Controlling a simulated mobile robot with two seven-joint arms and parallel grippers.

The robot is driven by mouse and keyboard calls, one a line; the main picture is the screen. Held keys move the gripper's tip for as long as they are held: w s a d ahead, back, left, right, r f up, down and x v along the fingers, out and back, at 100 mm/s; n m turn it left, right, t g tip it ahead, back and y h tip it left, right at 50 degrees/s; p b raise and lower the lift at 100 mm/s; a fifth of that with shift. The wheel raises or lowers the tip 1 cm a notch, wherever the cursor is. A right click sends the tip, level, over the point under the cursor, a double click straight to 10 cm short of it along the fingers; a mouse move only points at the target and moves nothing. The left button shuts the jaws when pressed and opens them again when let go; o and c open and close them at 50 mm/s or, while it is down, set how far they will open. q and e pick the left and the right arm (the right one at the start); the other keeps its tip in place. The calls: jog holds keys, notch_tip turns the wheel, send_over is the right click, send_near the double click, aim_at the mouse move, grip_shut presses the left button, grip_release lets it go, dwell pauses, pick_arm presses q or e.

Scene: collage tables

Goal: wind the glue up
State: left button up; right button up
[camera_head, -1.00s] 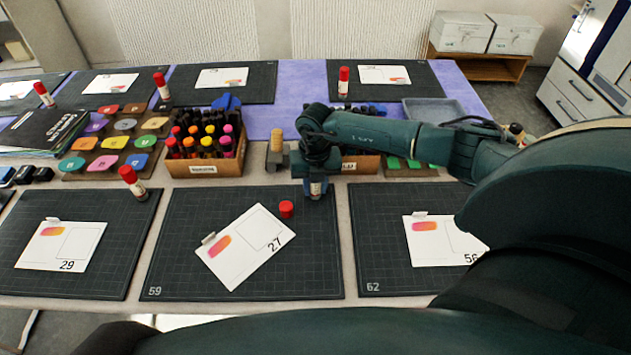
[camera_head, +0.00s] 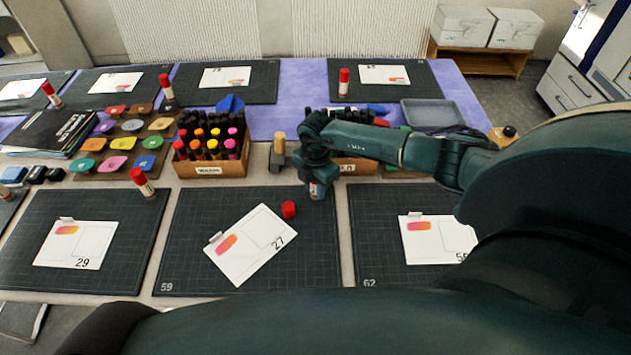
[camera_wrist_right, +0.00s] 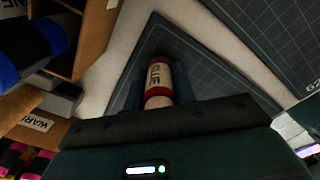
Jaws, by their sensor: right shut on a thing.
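A glue stick (camera_head: 316,190) stands at the back right corner of the middle mat (camera_head: 190,250). My right gripper (camera_head: 316,182) points down over it and is shut on it. In the right wrist view the glue stick (camera_wrist_right: 157,82) shows a white label with "GLUE" and a red band, between the two fingers of my right gripper (camera_wrist_right: 157,95). Its red cap (camera_head: 289,209) lies apart on the mat, just left of the gripper. The glue's open end is hidden or too small to judge. My left gripper is not in view.
A white card marked 27 (camera_head: 250,245) lies on the middle mat. A box of markers (camera_head: 208,168) and a wooden-handled stamp (camera_head: 279,150) stand behind it. Another capped glue stick (camera_head: 143,182) leans at the left mat. A grey tray (camera_head: 433,113) is at the back right.

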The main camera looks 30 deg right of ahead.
jog(key=m, duration=0.3)
jog(key=shift+s+a+f, duration=0.1)
jog(key=shift+f, duration=0.05)
jog(key=m, duration=1.2)
dwell(0.4)
jog(key=o, duration=1)
jog(key=shift+r, duration=0.2)
